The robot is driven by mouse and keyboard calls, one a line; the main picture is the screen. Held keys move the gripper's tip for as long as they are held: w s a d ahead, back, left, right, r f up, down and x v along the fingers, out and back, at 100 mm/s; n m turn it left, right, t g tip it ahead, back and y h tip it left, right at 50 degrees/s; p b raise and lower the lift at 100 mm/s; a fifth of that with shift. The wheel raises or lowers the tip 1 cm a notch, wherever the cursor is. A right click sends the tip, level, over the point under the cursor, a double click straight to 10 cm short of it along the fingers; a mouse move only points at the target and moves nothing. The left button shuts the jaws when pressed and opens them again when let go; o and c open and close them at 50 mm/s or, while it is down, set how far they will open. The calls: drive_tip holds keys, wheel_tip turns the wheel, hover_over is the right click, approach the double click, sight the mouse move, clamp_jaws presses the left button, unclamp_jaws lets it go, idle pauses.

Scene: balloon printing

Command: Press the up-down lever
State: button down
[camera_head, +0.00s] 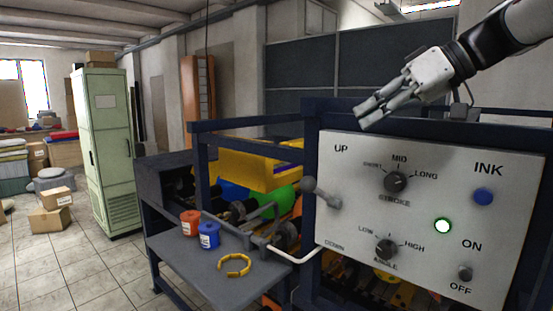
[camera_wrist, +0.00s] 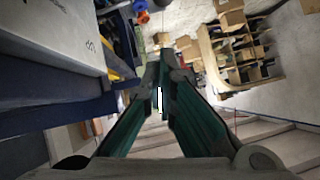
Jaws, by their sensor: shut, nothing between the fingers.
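The up-down lever (camera_head: 321,193) is a grey lever with a round knob on the left side of the white control panel (camera_head: 440,200), between the labels UP and DOWN. Its knob points up and to the left. My gripper (camera_head: 366,114) is above the panel's top edge, up and right of the lever and apart from it. Its fingers are shut and empty. In the wrist view my gripper (camera_wrist: 160,85) points past the panel (camera_wrist: 60,38), whose edge shows at the upper left. The lever cannot be made out in the wrist view.
A dark side table (camera_head: 205,275) holds an orange cup (camera_head: 190,222), a blue cup (camera_head: 209,235) and a yellow ring (camera_head: 234,266).

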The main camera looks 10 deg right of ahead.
drive_tip(key=s+f+p+x, duration=0.1)
drive_tip(key=f+x, duration=0.1)
drive_tip(key=x, duration=1.1)
drive_tip(key=shift+s+d, duration=0.25)
drive_tip(key=shift+s, duration=0.15)
drive_tip(key=shift+f, duration=0.15)
drive_tip(key=shift+f, duration=0.1)
